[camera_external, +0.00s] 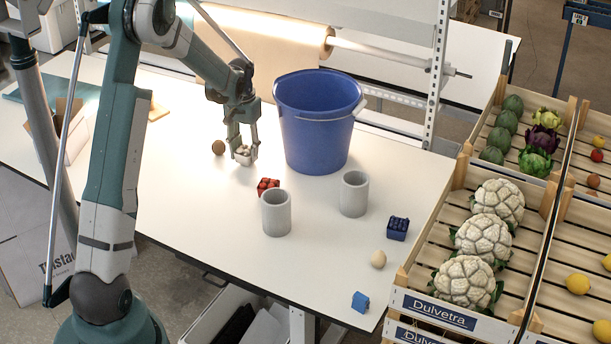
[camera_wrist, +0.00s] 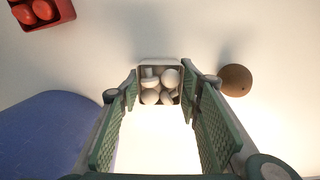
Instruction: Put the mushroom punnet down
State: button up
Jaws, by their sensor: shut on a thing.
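The mushroom punnet (camera_external: 245,159) is a small pale box of white mushrooms. It shows between my fingertips at the middle of the wrist view, with its white wall (camera_wrist: 160,63) at the far side. My gripper (camera_external: 242,148) is shut on it, pointing down; the two green fingers (camera_wrist: 164,90) flank it left and right in the wrist view. In the external view the punnet is low over the white table (camera_external: 180,200), left of the blue bucket. I cannot tell whether its base touches the table.
A brown ball-like item (camera_external: 218,147) lies just left of the punnet. The blue bucket (camera_external: 318,145) stands close on the right. A red punnet (camera_external: 267,185), two grey cups (camera_external: 276,215), a blue punnet (camera_external: 397,229) and an egg-like item (camera_external: 378,259) lie nearer. The table's left front is clear.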

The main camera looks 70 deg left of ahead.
aim_at(245, 149)
jog(key=shift+f, duration=0.4)
jog(key=shift+f, duration=0.2)
jog(key=o, duration=0.8)
jog(key=shift+o, duration=0.2)
jog(key=shift+r, duration=0.15)
notch_tip(245, 149, up, 12)
dwell(0.7)
jog(key=shift+r, duration=0.1)
